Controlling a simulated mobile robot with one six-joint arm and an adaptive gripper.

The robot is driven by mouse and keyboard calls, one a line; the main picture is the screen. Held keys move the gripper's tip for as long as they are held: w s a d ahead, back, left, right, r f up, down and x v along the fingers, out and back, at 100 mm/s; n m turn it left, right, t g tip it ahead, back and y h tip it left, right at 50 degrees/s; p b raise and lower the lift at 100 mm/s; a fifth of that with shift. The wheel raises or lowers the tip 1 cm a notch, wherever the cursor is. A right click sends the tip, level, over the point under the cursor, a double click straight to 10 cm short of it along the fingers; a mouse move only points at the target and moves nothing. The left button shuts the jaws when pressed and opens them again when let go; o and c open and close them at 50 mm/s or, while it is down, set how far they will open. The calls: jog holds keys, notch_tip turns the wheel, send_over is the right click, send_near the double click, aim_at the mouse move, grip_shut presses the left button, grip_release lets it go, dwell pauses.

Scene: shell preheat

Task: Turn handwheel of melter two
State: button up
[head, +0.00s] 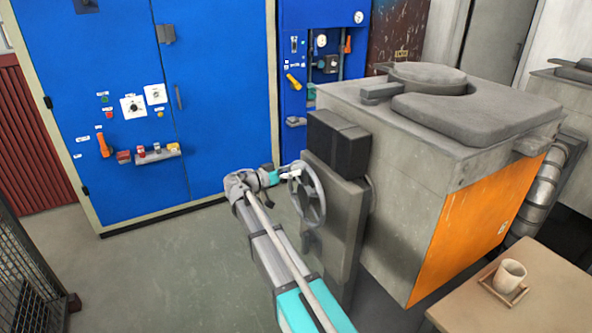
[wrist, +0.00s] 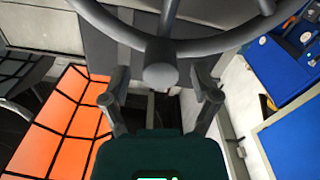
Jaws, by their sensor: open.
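The grey handwheel (head: 322,203) stands upright on the side of the near grey melter (head: 395,205), which has an orange panel. In the wrist view, the wheel's curved rim (wrist: 112,28) crosses the top. A rounded grey knob (wrist: 161,74) shows at the rim's lowest visible part and points toward the camera. My gripper (wrist: 160,90) is open, with one finger on each side of the knob and a gap visible on both sides. In the head view, my gripper (head: 290,175) is at the wheel's left side, partly overlapping it. Whether it touches the wheel cannot be told.
Blue cabinets (head: 225,100) with switches stand behind my arm. A dark box (head: 338,143) sits just above the wheel. A beige table (head: 530,310) with a mug (head: 509,274) is at front right. A dark mesh fence (head: 25,270) is at left. The floor (head: 150,265) between is clear.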

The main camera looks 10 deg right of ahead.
jog(key=shift+x, duration=1)
